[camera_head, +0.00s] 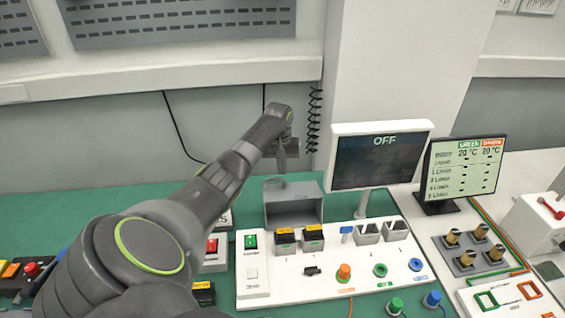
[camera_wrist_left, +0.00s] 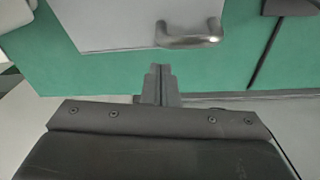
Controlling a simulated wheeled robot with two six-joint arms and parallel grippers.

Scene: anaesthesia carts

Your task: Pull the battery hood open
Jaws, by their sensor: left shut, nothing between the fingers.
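A grey box-shaped hood (camera_head: 293,212) stands on the green bench top behind the white control panel. In the left wrist view, a light grey panel (camera_wrist_left: 105,22), which looks like part of the hood, carries a metal bar handle (camera_wrist_left: 192,39). My left gripper (camera_head: 281,160) is above and behind the grey box in the head view. In the left wrist view its fingers (camera_wrist_left: 160,72) are shut and empty, just short of the handle and apart from it in the picture. The exact gap in depth is hard to tell. My right gripper is not in view.
The white control panel (camera_head: 330,277) holds two black-and-yellow batteries (camera_head: 299,238), empty grey sockets and coloured knobs. A monitor reading OFF (camera_head: 381,158) stands right of the hood. A second screen (camera_head: 463,168) is farther right.

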